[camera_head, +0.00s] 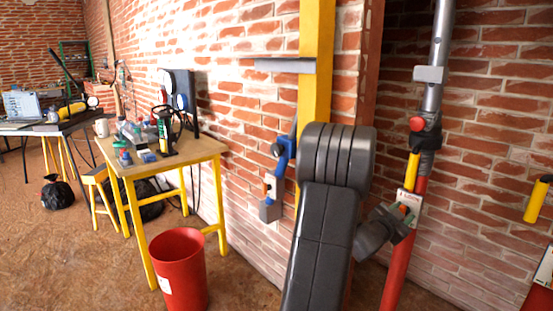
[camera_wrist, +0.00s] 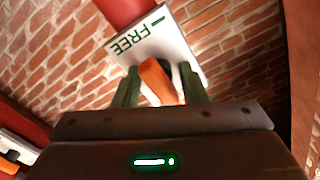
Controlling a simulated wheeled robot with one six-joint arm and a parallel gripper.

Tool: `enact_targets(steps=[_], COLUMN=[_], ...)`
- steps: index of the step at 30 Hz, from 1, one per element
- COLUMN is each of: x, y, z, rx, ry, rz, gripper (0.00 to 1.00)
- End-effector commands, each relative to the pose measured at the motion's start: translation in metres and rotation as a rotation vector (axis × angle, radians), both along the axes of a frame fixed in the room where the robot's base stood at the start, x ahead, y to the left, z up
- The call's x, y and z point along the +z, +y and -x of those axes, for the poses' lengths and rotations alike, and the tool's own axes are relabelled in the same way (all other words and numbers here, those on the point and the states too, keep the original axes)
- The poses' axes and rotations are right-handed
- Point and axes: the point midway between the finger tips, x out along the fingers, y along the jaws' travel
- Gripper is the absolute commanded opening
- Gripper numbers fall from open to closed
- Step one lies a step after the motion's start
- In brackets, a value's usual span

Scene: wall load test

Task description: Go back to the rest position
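My gripper (camera_head: 405,222) is at the right of centre in the head view, close to a white tag on a red and yellow upright pole. In the wrist view my gripper (camera_wrist: 160,80) has two green fingers standing apart. An orange lever (camera_wrist: 157,80) lies between them, with a gap visible at its right side. The white tag (camera_wrist: 158,45) beyond the fingers reads "FREE". The tag also shows in the head view (camera_head: 411,200), partly covered by my gripper. My dark arm rises from the bottom middle of the head view and hides part of the wall.
A yellow post (camera_head: 316,60) stands behind my arm. A blue-handled fitting (camera_head: 281,155) is on the brick wall to its left. A yellow handle (camera_head: 537,200) is at far right. A red bin (camera_head: 180,272) and a yellow-legged table (camera_head: 205,147) stand left. Floor at lower left is free.

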Motion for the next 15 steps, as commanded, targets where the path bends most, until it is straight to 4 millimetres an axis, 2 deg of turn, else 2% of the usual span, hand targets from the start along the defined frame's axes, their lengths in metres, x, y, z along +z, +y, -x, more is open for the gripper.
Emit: enact_targets(steps=[7, 15], x=[-0.0018, -0.0003], y=[-0.0001, 0.0000], z=[0.0000, -0.0001], rx=[0.000, -0.001], ry=[-0.160, -0.235], rz=[-0.134, -0.199], gripper=[0.38, 0.38])
